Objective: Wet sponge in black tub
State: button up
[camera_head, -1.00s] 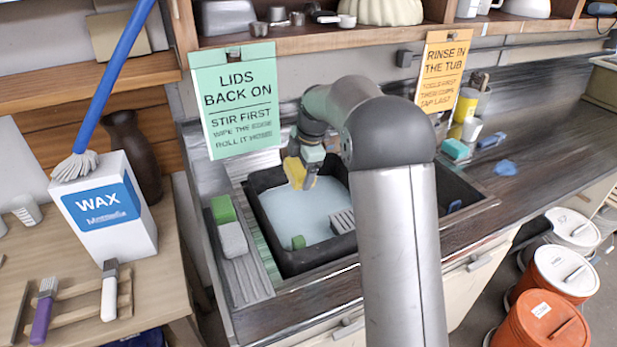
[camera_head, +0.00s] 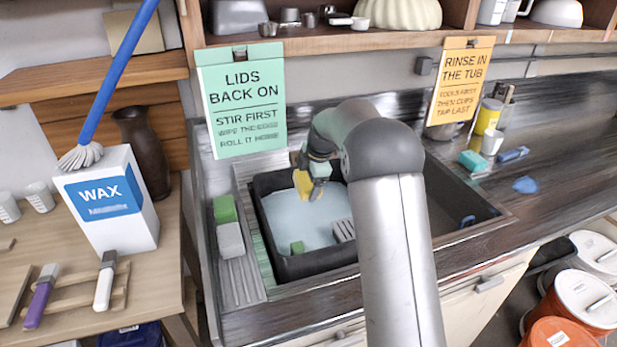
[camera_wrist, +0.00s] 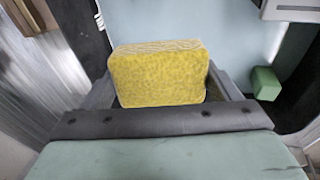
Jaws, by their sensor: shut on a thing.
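The yellow sponge (camera_head: 303,185) is held in my gripper (camera_head: 308,190) over the far left part of the black tub (camera_head: 318,265). The tub sits in the sink and holds pale blue water (camera_head: 322,218). In the wrist view the sponge (camera_wrist: 160,75) is between the two fingers, with the water behind it. I cannot tell whether the sponge's lower edge touches the water. My arm hides the tub's right side.
A small green block (camera_head: 297,247) and a grey slotted piece (camera_head: 343,230) are in the tub. A green-and-grey pair of blocks (camera_head: 227,222) stands on the drainboard to the left. Buckets (camera_head: 585,297) stand on the floor at right.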

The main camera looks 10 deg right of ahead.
notch_tip(320, 180, down, 11)
jog(key=b, duration=0.8)
jog(key=shift+r, duration=0.15)
jog(key=shift+r, duration=0.1)
dwell(0.9)
jog(key=shift+r+p, duration=2.25)
jog(key=shift+r, duration=1.8)
jog(key=shift+r, duration=0.1)
notch_tip(320, 180, up, 7)
jog(key=p, duration=0.4)
jog(key=shift+r+p, duration=0.2)
jog(key=shift+p, duration=0.15)
